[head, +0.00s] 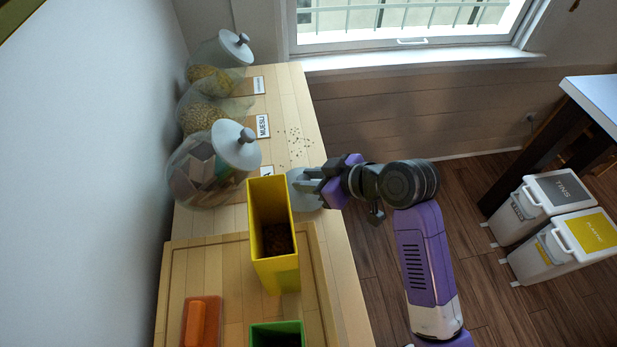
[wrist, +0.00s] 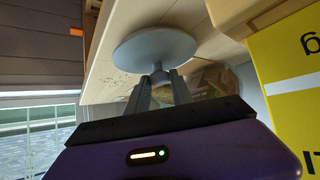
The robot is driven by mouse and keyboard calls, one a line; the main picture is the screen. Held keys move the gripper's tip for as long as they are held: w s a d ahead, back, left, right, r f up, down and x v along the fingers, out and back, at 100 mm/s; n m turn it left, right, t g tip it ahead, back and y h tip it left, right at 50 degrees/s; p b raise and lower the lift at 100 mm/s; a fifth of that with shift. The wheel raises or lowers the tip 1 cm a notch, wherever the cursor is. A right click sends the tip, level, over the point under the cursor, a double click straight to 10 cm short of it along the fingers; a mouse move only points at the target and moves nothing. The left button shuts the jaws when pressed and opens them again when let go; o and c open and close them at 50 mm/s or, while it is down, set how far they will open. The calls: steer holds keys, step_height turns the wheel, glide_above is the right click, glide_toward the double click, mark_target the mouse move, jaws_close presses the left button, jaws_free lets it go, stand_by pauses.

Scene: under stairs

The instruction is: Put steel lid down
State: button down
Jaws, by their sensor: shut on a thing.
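My gripper (head: 312,184) is at the right edge of the wooden counter, just behind the yellow box. It is shut on the knob of a round grey steel lid (head: 301,193). The yellow box hides part of the lid in the head view. The wrist view shows the lid's disc (wrist: 155,46) beyond my fingertips (wrist: 159,88), with its knob between them. I cannot tell whether the lid touches the counter. The middle glass jar, labelled MUESLI (head: 202,116), appears uncovered.
The front jar (head: 205,170) and back jar (head: 215,75) wear grey lids. Dark crumbs (head: 296,146) lie on the counter (head: 290,95). The tall yellow box (head: 272,215) stands close to my gripper, on a board (head: 225,262) with an orange container (head: 201,322) and green box (head: 277,328).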

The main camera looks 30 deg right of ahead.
steer(key=shift+f, duration=0.15)
steer(key=c, duration=1.1)
jaws_free()
steer(key=shift+r, duration=0.2)
steer(key=v, duration=1.2)
steer(key=shift+b, duration=0.35)
steer(key=shift+a+f, duration=0.1)
